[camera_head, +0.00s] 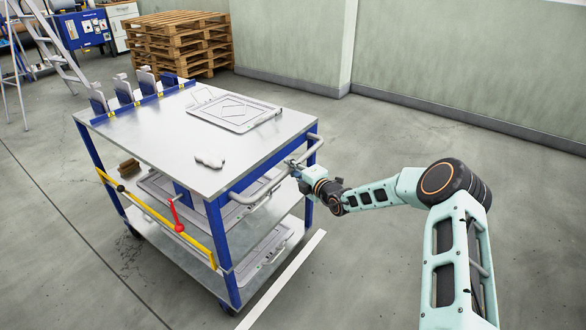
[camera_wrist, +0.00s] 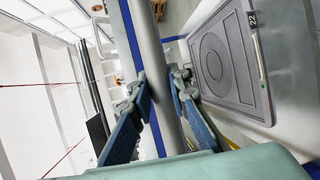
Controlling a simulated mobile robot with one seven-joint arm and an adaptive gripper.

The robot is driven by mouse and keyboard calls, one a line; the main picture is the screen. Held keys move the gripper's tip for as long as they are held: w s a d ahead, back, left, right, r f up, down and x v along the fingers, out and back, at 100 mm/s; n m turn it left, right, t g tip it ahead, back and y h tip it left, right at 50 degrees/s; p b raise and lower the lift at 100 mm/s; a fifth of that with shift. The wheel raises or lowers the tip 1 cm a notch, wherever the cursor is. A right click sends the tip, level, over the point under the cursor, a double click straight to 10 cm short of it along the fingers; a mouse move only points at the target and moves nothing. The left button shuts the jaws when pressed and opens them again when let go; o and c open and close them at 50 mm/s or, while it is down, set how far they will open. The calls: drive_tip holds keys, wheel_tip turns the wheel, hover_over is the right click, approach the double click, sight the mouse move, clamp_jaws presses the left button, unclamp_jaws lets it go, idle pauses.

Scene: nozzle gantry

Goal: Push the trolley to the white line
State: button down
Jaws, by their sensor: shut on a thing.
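The trolley (camera_head: 170,140) has a steel top, blue posts and lower shelves, and stands on the grey floor. Its grey push handle (camera_head: 312,151) runs along the right end; it also crosses the wrist view (camera_wrist: 150,50) as an upright tube. My gripper (camera_head: 291,165) is shut on this handle, with one blue-padded finger on each side of it in the wrist view (camera_wrist: 163,85). The white line (camera_head: 285,277) lies on the floor beside the trolley's near right end. Its lower end runs out of the picture close to the near corner post.
A flat grey tray (camera_head: 235,111), a small pale piece (camera_head: 210,160) and several upright grey parts rest on the trolley top. A yellow bar with a red lever (camera_head: 176,215) is on its near side. Pallets (camera_head: 180,45) and a ladder (camera_head: 48,45) stand behind. Floor left is open.

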drive_tip(key=shift+a+r, duration=0.2)
drive_tip(key=c, duration=1.8)
unclamp_jaws()
drive_tip(key=shift+w+f, duration=0.1)
drive_tip(key=shift+f, duration=0.05)
drive_tip(key=v, duration=1.2)
drive_tip(key=shift+a, duration=0.1)
